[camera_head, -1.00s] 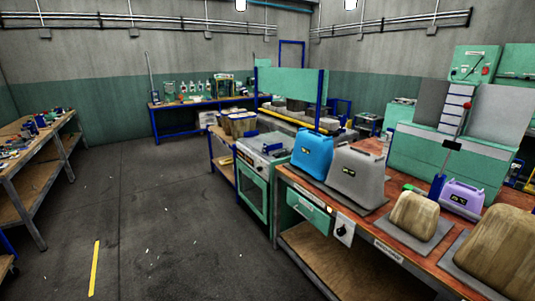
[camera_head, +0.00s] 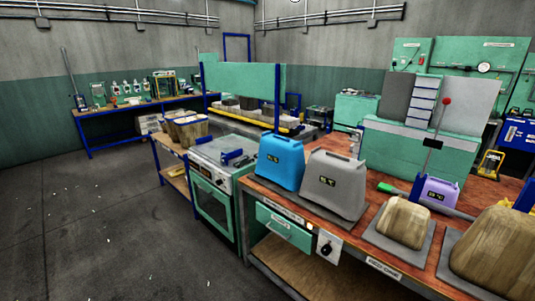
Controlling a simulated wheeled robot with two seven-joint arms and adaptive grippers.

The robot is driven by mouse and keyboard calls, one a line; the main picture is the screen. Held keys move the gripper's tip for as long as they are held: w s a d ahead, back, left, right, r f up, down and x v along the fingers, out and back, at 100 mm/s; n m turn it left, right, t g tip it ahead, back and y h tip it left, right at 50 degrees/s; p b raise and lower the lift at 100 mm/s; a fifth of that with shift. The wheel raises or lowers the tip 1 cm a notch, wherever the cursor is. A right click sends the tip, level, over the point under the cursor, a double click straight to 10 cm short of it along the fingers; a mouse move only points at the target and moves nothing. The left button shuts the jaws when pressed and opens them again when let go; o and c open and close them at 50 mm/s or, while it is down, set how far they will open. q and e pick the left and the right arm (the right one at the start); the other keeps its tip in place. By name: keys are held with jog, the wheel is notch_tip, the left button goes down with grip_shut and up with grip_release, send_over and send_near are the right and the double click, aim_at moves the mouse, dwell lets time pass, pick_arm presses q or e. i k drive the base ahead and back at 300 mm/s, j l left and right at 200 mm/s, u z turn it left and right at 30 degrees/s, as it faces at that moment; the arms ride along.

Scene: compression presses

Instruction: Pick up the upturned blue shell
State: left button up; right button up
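A bright blue shell (camera_head: 281,162) stands on the wooden-topped bench at its left end, wide side down and narrower on top, with a small dark label on its front. A grey shell (camera_head: 333,184) of similar form stands just right of it on a dark plate. A smaller purple shell (camera_head: 439,191) stands further right. Neither of my grippers is in view.
The workbench (camera_head: 310,231) also carries two wooden moulds (camera_head: 404,223) on grey plates, the larger at the right edge (camera_head: 497,254). A green oven-like unit (camera_head: 215,185) adjoins its left end.

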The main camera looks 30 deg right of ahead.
aim_at(281, 159)
jog(key=i, duration=0.8)
jog(key=i+z, duration=0.35)
jog(key=i+j+z, duration=0.5)
jog(key=z, duration=0.3)
jog(key=i+j+z, duration=0.55)
jog(key=z, duration=0.3)
jog(key=i+j+z, duration=0.15)
jog(key=j+z, duration=0.6)
jog(key=j, duration=0.4)
jog(key=i, duration=0.05)
